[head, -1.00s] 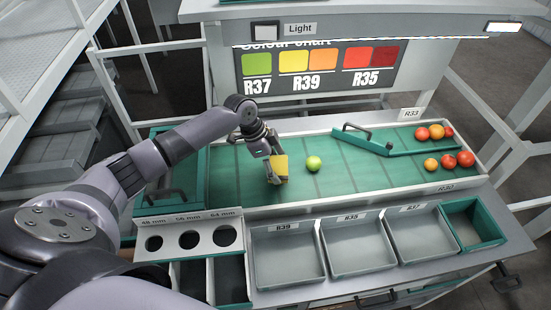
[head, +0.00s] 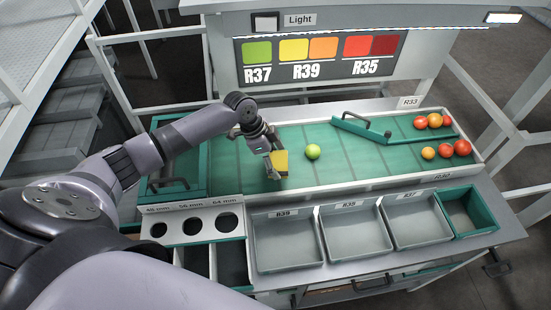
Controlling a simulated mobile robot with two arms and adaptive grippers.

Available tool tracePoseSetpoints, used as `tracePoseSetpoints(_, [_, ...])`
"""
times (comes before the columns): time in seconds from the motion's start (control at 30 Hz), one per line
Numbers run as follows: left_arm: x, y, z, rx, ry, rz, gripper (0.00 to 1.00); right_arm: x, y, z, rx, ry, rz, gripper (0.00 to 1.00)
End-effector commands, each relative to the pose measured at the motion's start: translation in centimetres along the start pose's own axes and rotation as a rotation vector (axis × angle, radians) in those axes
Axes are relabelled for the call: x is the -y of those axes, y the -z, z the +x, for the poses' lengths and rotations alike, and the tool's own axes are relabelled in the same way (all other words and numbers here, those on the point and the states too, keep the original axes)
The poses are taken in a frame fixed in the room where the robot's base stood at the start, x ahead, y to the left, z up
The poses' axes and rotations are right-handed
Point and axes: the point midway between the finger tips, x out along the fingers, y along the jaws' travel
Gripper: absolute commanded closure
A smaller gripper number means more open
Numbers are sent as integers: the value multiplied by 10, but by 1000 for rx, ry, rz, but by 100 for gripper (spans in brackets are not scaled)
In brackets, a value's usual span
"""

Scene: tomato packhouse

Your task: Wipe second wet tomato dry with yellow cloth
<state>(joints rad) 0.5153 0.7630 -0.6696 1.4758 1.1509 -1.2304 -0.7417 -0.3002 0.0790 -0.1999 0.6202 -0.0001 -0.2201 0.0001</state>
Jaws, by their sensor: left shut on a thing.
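My left gripper (head: 275,163) is low over the green sorting surface (head: 340,172), shut on the yellow cloth (head: 281,161). The cloth hangs as a small yellow patch between the fingers. A green tomato (head: 313,152) sits on the surface a short way right of the cloth, apart from it. Several red and orange tomatoes lie at the right end, among them a red one (head: 462,147) and an orange one (head: 428,153). I cannot tell which tomatoes are wet. My right gripper is not in view.
A green gate bar with a handle (head: 365,133) crosses the surface towards the right tomatoes. Grey trays, such as the R39 tray (head: 286,268), and a green bin (head: 490,231) stand in front. A sizing plate with round holes (head: 191,223) is at front left.

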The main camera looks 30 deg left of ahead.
Motion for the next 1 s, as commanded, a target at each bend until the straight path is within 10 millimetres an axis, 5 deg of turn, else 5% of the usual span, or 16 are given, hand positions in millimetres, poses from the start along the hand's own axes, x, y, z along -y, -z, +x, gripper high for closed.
tracePoseSetpoints(1.0, [43,1,0,-2,0,0,56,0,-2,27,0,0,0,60])
